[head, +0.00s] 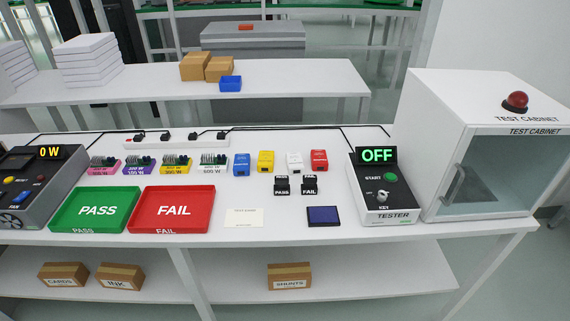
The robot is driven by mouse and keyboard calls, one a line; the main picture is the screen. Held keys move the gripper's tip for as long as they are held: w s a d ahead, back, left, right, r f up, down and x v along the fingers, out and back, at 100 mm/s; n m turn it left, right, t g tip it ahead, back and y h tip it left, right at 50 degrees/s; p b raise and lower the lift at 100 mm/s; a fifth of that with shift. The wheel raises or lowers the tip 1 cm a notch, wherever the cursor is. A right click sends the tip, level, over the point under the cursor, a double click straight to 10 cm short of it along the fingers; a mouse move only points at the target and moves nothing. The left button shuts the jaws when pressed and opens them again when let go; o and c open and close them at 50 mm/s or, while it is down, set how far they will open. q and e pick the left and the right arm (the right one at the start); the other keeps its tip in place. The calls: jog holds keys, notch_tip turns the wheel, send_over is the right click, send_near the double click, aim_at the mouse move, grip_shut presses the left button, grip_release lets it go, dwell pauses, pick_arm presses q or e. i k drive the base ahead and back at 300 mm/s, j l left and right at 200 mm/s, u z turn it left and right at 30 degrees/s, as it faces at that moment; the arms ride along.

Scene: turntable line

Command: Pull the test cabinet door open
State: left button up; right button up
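The test cabinet (435,140) is a white box at the right end of the bench, with a red dome lamp (516,101) on its top. Its door (500,172) is a glass panel in a white frame on the front, and it looks shut. A grey bar handle (454,185) stands upright near the door's left edge. The inside shows dimly through the glass and looks empty. Neither of my grippers is in the head view.
The tester (396,216), showing OFF, stands close left of the cabinet. Further left are a dark ink pad (323,215), a card (244,217), a red FAIL tray (172,209) and a green PASS tray (97,209).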

aim_at(469, 131)
jog(key=z, duration=1.45)
